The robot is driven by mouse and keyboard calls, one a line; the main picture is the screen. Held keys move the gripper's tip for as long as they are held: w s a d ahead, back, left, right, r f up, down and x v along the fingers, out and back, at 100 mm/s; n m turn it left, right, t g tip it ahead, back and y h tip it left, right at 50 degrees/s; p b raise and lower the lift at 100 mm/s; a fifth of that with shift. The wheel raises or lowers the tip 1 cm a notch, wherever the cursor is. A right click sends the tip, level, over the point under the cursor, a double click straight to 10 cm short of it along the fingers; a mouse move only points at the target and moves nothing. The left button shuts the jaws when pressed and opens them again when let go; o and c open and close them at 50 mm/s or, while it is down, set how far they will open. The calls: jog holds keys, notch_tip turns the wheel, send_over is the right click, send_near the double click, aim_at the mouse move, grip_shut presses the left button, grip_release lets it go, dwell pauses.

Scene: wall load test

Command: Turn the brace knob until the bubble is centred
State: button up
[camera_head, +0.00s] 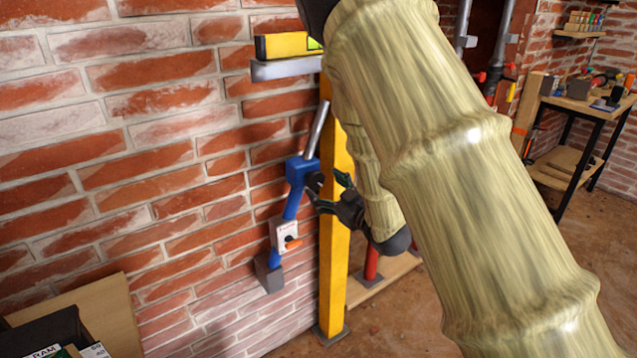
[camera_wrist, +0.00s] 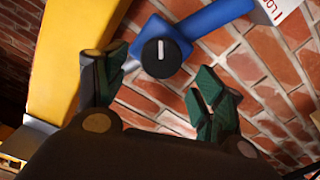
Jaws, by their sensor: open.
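The brace is a blue and grey strut (camera_head: 297,170) on the brick wall. Its knob (camera_wrist: 160,57) is round and black with a white mark, set on a blue block. In the head view the knob (camera_head: 314,181) is small and dark beside my gripper (camera_head: 328,188). My gripper (camera_wrist: 160,82) is open, its fingers to either side of and below the knob in the wrist view; I cannot tell whether they touch it. A yellow level (camera_head: 283,46) lies on a grey shelf (camera_head: 285,69). Its green vial (camera_head: 314,43) is partly cut off by my arm; the bubble's position is unreadable.
A yellow post (camera_head: 334,250) stands close to my gripper, right of the brace. A white tag (camera_head: 286,237) with an orange part hangs on the strut. A red post (camera_head: 371,263) stands behind. A workbench (camera_head: 585,105) with tools is at the right.

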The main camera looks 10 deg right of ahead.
jog(key=v, duration=0.6)
jog(key=shift+s, duration=0.2)
jog(key=shift+d, duration=0.1)
